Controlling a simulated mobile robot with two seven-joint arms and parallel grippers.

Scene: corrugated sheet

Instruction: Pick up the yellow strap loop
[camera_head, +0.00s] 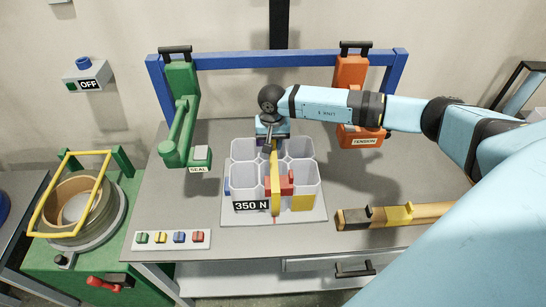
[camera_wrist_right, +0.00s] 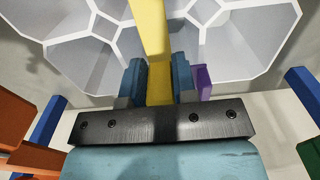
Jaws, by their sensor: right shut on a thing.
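The yellow strap loop (camera_head: 275,170) runs over the middle of the pale hexagonal-cell bundle (camera_head: 243,175) and down its front, beside the "350 N" label. It also shows in the right wrist view (camera_wrist_right: 150,35), passing down between my fingers. My right gripper (camera_head: 270,143) is above the back of the bundle, pointing down. In the right wrist view its blue fingers (camera_wrist_right: 159,78) are shut on the strap. The strap's far part is hidden behind the gripper and the bundle. My left gripper is not in view.
The bundle stands on a pale plate (camera_head: 310,216) on the grey table. A green SEAL arm (camera_head: 180,125) stands left, an orange TENSION unit (camera_head: 360,136) right. A blue frame (camera_head: 260,60) spans the back. Coloured clips (camera_head: 161,238) and a yellow-black bar (camera_head: 392,215) lie in front.

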